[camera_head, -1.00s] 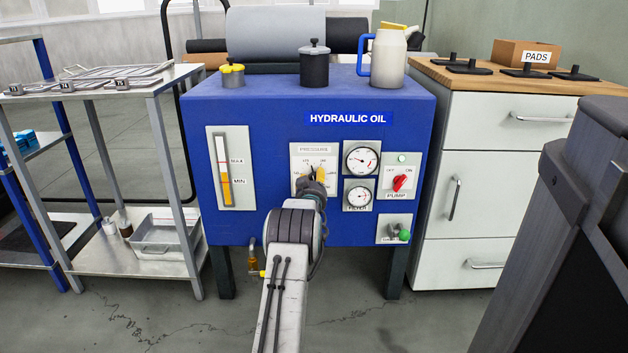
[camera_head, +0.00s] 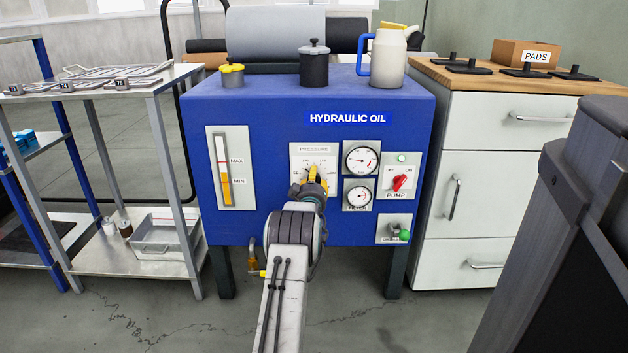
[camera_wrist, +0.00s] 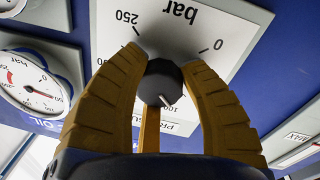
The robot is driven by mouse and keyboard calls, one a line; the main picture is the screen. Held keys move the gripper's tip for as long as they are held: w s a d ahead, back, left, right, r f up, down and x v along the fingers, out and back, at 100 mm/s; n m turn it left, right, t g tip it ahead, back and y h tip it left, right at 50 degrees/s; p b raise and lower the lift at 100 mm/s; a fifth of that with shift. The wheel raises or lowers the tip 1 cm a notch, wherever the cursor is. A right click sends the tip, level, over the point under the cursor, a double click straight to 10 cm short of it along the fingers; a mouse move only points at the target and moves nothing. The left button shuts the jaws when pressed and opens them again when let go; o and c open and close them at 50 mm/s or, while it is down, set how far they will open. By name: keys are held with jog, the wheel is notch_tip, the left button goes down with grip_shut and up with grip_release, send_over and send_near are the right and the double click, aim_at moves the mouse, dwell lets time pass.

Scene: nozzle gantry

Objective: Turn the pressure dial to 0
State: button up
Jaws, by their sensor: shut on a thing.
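The pressure dial is a round black knob (camera_wrist: 163,82) with a short white mark, on a white scale plate (camera_head: 302,155) on the front of the blue hydraulic oil tank (camera_head: 270,200). The plate also shows in the wrist view (camera_wrist: 205,25), upside down, with 250 at the left, 0 at the right and "bar" between. The white mark points down and slightly right there. My gripper (camera_wrist: 160,75) has its yellow fingers on both sides of the knob, shut on it. In the head view my gripper (camera_head: 313,178) hides the knob.
Two round gauges (camera_head: 361,158) and the red pump switch (camera_head: 399,182) are right of the dial; a level gauge (camera_head: 227,168) is left. A green-tipped valve (camera_head: 398,233) is lower right. A metal shelf (camera_head: 130,85) and white drawer cabinet (camera_head: 500,190) flank the tank.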

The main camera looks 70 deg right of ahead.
jog(key=shift+r+n, duration=0.1)
jog(key=shift+n, duration=0.2)
jog(key=o, duration=1.2)
jog(key=shift+a, duration=0.1)
jog(key=v, duration=1.1)
jog(key=shift+a, duration=0.3)
jog(key=shift+s, duration=0.1)
